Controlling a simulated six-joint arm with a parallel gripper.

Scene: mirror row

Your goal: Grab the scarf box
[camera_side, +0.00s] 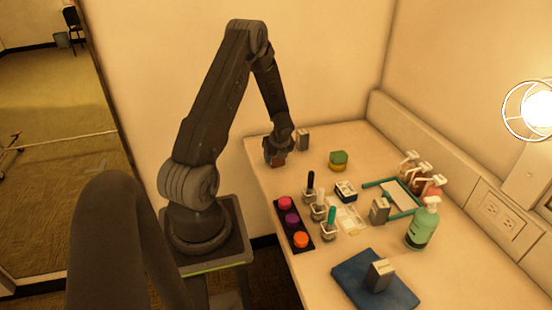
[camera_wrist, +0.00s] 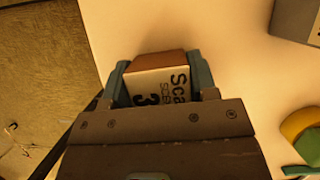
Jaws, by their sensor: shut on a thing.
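The scarf box (camera_wrist: 158,82) is brown on top with a white printed label reading "Sca" and a "3". My gripper (camera_wrist: 160,80) is shut on it, with a finger on each side. In the side view, my gripper (camera_side: 277,150) is at the far left end of the counter with the small brown box (camera_side: 276,158) between its fingers. The lower part of the box is hidden by the gripper in the wrist view. I cannot tell whether the box touches the counter.
A grey box (camera_side: 302,139) stands close to the right of my gripper. A green and yellow round container (camera_side: 338,160) is farther right. Jars with brushes, a black tray (camera_side: 293,224), pump bottles and a blue cloth (camera_side: 352,282) fill the nearer counter.

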